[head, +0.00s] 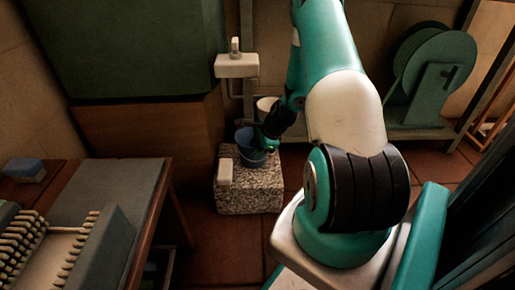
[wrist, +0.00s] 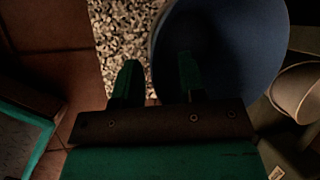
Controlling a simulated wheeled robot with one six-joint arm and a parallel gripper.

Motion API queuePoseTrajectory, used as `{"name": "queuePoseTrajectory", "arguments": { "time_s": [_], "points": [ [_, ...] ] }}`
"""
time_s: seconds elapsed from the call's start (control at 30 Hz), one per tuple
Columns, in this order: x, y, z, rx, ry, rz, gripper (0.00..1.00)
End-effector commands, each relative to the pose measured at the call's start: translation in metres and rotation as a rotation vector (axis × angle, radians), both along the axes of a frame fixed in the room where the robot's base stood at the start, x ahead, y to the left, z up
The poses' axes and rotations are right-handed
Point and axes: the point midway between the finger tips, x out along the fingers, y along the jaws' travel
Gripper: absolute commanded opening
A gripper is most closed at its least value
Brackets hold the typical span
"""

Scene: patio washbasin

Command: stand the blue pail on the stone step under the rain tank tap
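The blue pail (head: 250,147) appears upright on the back part of the speckled stone step (head: 250,198), below the pale tap fitting (head: 236,66) beside the green rain tank (head: 125,50). My gripper (head: 270,142) is at the pail's right side in the head view. In the wrist view, my gripper (wrist: 159,80) straddles the rim of the pail (wrist: 235,60): one finger lies over the inside, the other outside above the step (wrist: 122,40). The fingers are apart, with a gap around the thin wall. The pail's base is partly hidden.
A small white block (head: 225,172) is on the step's left front. A pale vessel (head: 266,104) stands behind the pail. A green hose reel (head: 435,75) is at the back right. A table (head: 110,190) stands at left. Tiled floor is clear between table and step.

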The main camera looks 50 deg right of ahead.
Motion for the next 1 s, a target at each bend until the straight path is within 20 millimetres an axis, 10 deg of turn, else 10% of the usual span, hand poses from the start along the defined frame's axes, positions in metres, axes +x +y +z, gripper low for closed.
{"name": "queuePoseTrajectory", "arguments": {
  "time_s": [0.6, 1.0],
  "points": [
    [-0.043, -0.015, 0.095, 0.001, 0.0, -0.003, 0.37],
    [-0.048, -0.013, 0.115, -0.008, -0.004, 0.034, 0.37]
  ]
}}
